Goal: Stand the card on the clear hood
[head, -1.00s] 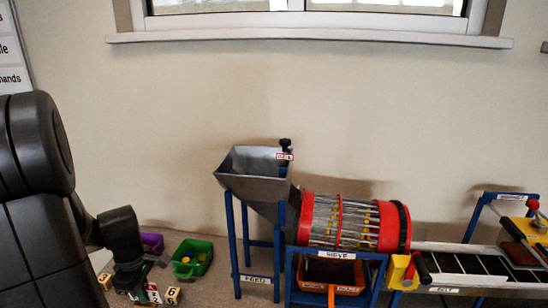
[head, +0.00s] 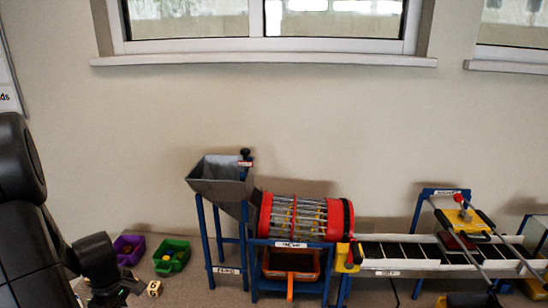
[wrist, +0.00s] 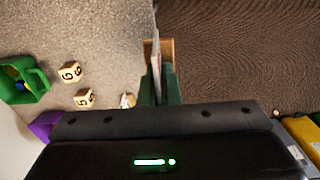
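In the wrist view my gripper (wrist: 159,85) has its green fingers close together on a thin pale card (wrist: 155,50), seen edge-on. The card stands up between the fingertips, and its printed face cannot be read. A tan wooden piece (wrist: 166,50) shows right behind the card; I cannot tell whether it touches it. In the head view my gripper (head: 118,292) is low at the left, beside the bins, and the card is too small to make out there. I cannot make out a clear hood for certain in either view.
A grey hopper (head: 215,188), a red-ended sieve drum (head: 300,217) and a belt (head: 395,250) run rightward along the wall. A yellow-topped unit (head: 465,222) stands over the belt. Green (head: 172,256) and purple (head: 128,250) bins and number cubes (wrist: 70,71) lie near my gripper.

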